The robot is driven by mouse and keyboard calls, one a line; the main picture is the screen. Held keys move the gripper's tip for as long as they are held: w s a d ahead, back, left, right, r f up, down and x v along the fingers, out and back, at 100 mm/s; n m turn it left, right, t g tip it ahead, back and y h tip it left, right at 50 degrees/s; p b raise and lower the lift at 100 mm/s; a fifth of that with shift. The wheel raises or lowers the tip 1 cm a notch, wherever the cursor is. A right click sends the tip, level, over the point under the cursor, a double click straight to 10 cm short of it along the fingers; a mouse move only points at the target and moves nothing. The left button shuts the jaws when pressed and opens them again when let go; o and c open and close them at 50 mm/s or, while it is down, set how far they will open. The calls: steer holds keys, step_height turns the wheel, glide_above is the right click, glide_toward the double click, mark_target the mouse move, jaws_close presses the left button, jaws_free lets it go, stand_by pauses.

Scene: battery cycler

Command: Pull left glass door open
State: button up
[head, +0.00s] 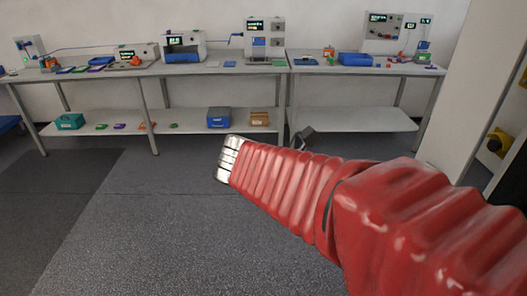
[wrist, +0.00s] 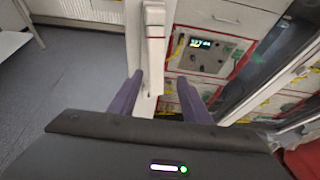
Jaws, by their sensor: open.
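In the wrist view, my gripper (wrist: 160,82) is open, with its two dark purple fingers apart. A white upright edge with a red line, which looks like a door or frame edge (wrist: 154,40), reaches down between the fingers. I cannot tell whether either finger touches it. Right of it is a cabinet (wrist: 215,60) with red-edged compartments, a lit display and yellow parts. A dark, glass-like panel (wrist: 262,62) runs slantwise farther right. I cannot tell which panel is the left glass door. In the head view, my red-sleeved arm hides most of the gripper.
In the head view, long benches (head: 180,72) with instruments and bins stand along the back wall. A white upright panel (head: 470,90) stands at the right, with a yellow-and-black device (head: 497,142) beside it. The grey floor (head: 170,220) left of my arm is clear.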

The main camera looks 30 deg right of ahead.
steer(key=v, duration=0.8)
steer(key=shift+a, duration=0.25)
steer(key=shift+w+r, duration=0.1)
steer(key=shift+w, duration=0.05)
steer(key=shift+c, duration=0.2)
